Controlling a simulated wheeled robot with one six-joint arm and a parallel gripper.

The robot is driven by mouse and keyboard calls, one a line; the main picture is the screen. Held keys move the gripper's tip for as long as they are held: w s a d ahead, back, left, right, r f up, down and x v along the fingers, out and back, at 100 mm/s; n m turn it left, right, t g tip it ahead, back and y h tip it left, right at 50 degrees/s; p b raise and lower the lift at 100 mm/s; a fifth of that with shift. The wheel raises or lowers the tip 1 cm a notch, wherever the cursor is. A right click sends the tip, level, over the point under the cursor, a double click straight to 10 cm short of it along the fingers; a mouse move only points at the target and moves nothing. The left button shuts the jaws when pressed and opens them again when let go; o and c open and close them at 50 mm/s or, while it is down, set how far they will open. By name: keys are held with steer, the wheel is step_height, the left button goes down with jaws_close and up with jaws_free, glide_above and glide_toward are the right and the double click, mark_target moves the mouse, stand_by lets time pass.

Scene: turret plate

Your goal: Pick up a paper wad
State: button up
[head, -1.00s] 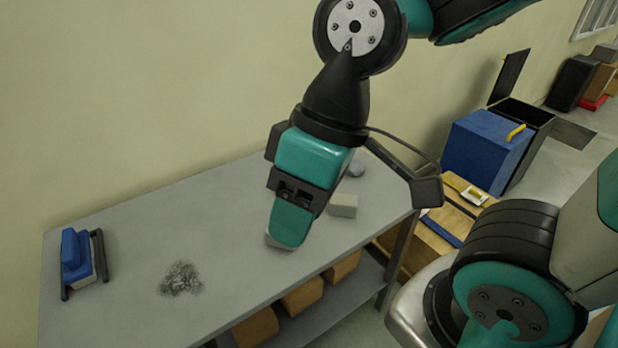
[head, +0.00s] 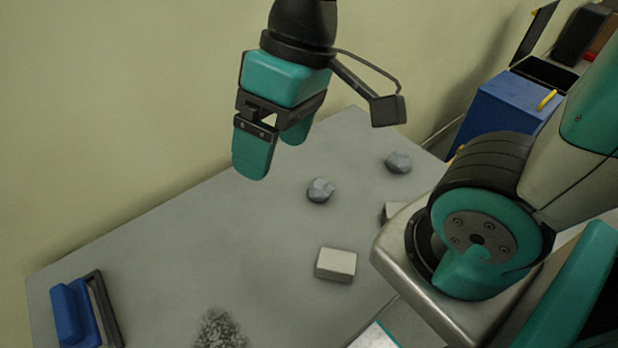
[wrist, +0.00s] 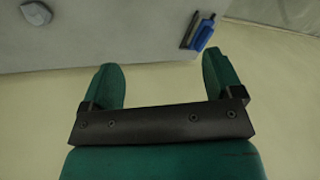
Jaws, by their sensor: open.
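One crumpled grey paper wad (head: 320,190) lies on the grey table (head: 180,250), to the right of and below my gripper in the head view. A second paper wad (head: 398,162) lies further right, near the table's edge. My gripper (head: 272,160) is open and empty above the back of the table, near the wall. In the wrist view both fingers of my gripper (wrist: 160,62) are spread with nothing between them. A grey wad (wrist: 36,14) shows at the upper left there, well away from the fingers; which of the two it is I cannot tell.
A blue-handled brush (head: 75,315) lies at the left end. Dark shavings (head: 220,330) are piled in front. A blue bin (head: 500,108) stands beyond the table.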

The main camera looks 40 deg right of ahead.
steer(key=shift+o, duration=0.6)
steer(key=w+d+f+m+b, duration=0.3)
steer(key=w+d+f+m, duration=0.2)
steer(key=w, duration=0.4)
steer(key=shift+d+f+m, duration=0.35)
steer(key=shift+f+m, duration=0.3)
steer(key=shift+m, duration=0.15)
steer(key=m+b, duration=0.5)
steer(key=m, duration=0.5)
glide_above(323, 181)
steer(key=w+a, duration=0.1)
step_height(323, 181, down, 10)
steer(key=f, duration=0.1)
steer(key=d+f+m+g, duration=0.1)
steer(key=d+f+m, duration=0.3)
steer(key=d+f, duration=0.2)
steer(key=x, duration=0.9)
steer(key=shift+w+a+f, duration=0.2)
steer(key=shift+a+f, duration=0.05)
steer(key=shift+s+p+x, duration=0.2)
steer(key=shift+p+x, duration=0.3)
steer(key=shift+x, duration=2.5)
steer(key=shift+a, duration=0.1)
steer(key=c, duration=0.9)
